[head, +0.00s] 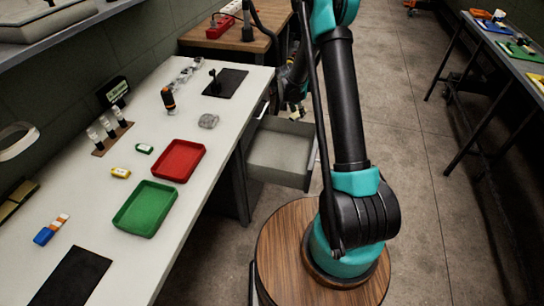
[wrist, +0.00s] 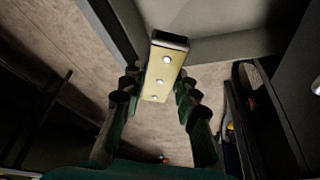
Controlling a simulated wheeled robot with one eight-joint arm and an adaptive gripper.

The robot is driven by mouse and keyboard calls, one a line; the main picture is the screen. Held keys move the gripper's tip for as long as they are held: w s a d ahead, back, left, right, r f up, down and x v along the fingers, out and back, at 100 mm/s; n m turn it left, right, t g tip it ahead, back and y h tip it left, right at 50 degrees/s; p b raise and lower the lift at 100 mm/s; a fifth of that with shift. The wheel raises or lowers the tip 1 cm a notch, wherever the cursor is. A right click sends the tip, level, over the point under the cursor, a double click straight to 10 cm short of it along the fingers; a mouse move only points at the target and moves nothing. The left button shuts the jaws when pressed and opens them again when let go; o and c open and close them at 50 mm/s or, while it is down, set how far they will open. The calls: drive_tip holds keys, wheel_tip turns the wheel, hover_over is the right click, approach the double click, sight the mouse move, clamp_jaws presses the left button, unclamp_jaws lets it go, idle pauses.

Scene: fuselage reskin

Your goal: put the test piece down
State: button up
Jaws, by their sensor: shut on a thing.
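The bar's dark end points up the picture, towards a grey panel edge. In the head view my gripper (head: 294,108) is partly hidden behind my arm, beside the bench and near the open drawer (head: 278,150). I cannot tell the exact gap between the piece and the drawer.
The white bench (head: 100,190) holds a red tray (head: 178,160), a green tray (head: 146,208), a dark mat (head: 225,82) and small parts. A wooden table (head: 225,40) stands behind. A second table (head: 515,60) is at the right. Floor between is clear.

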wheel_tip(320, 180, down, 4)
drive_tip(key=w+a+r+m, duration=0.1)
drive_tip(key=w+m, duration=0.1)
drive_tip(key=m, duration=0.1)
drive_tip(key=g, duration=0.1)
approach(294, 149)
drive_tip(key=shift+h, duration=0.3)
drive_tip(key=x, duration=0.6)
drive_tip(key=shift+a+f, duration=0.25)
drive_tip(key=shift+f, duration=0.15)
drive_tip(key=o, duration=1.2)
drive_tip(key=shift+c, duration=0.2)
